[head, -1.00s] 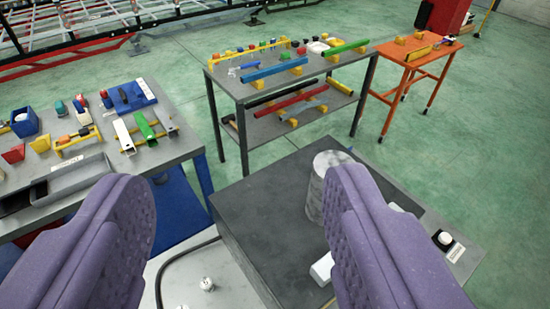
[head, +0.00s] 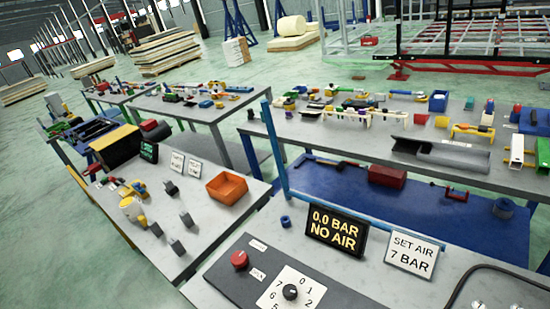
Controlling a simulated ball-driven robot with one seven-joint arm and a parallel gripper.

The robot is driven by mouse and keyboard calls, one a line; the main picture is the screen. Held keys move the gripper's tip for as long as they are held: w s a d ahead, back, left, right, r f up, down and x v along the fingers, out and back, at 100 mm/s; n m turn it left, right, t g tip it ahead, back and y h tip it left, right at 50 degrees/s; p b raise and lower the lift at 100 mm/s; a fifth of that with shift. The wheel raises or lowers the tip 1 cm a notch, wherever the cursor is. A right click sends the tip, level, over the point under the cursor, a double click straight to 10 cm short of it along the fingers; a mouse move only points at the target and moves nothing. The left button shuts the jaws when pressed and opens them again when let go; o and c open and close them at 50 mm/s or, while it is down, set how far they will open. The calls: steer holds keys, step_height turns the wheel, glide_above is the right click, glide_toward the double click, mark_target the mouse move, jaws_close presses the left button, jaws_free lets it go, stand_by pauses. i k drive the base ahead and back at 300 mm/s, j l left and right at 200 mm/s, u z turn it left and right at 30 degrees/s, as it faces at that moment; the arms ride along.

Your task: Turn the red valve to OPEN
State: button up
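A round red knob (head: 240,259), which looks like the red valve, sits at the left end of a dark panel (head: 225,274) at the bottom centre. A small white label (head: 258,245) lies above it and another (head: 257,274) below right. Their lettering is too small to read surely, so I cannot tell the valve's position. To its right is a black dial (head: 291,292) on a white numbered plate. A black display (head: 336,232) behind reads "0.0 BAR NO AIR". My gripper is not in this view.
A sign (head: 411,252) reading "SET AIR 7 BAR" stands right of the display. A black hose (head: 490,267) curves at the lower right. A grey bench with an orange bin (head: 229,187) stands left. Green floor (head: 50,210) is open at far left.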

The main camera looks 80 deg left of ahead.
mark_target(239, 260)
steer(key=k+u, duration=0.1)
steer(key=u, duration=0.35)
steer(key=k+u, duration=0.15)
steer(key=u, duration=0.35)
steer(key=k+u, duration=0.15)
steer(key=u, duration=0.95)
steer(key=i+l+u, duration=0.1)
steer(key=i, duration=0.45)
steer(key=i+l+u, duration=0.1)
steer(key=i+l, duration=0.15)
steer(key=i, duration=0.3)
